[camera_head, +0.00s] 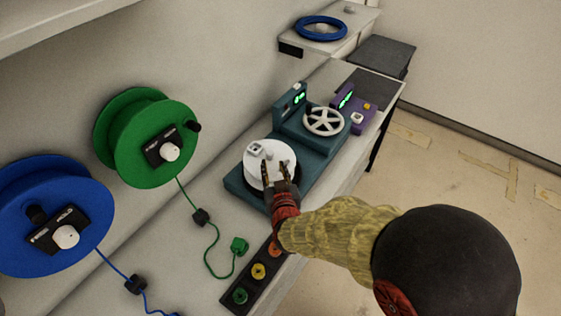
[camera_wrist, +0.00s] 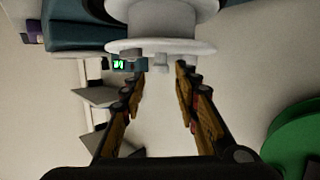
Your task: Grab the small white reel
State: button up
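The small white reel (camera_head: 257,176) sits on a teal machine (camera_head: 236,184) on the bench. In the wrist view its white flange (camera_wrist: 200,47) is at the top centre, with small knobs on its near face. My gripper (camera_head: 276,168) is at the reel's face in the head view. In the wrist view my gripper (camera_wrist: 161,72) is open, its two fingers apart just below the flange. A small knob stands near the gap between the fingertips. I cannot tell whether the fingers touch the reel.
A green reel (camera_head: 115,125) and a blue reel (camera_head: 30,205) hang on the wall at left, with cables trailing. A spoked white wheel (camera_head: 323,121) and a purple device (camera_head: 367,110) are further back. A strip of coloured sockets (camera_head: 248,284) lies in front.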

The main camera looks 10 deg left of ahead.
aim_at(270, 153)
jog(key=x, duration=0.2)
jog(key=b+x, duration=0.1)
jog(key=x, duration=0.1)
jog(key=r+x, duration=0.1)
jog(key=x, duration=0.2)
jog(key=shift+w+r+b, duration=0.1)
jog(key=shift+w+b, duration=0.05)
jog(key=shift+b, duration=0.15)
jog(key=shift+c, duration=0.5)
grip_shut()
jog(key=shift+r, duration=0.1)
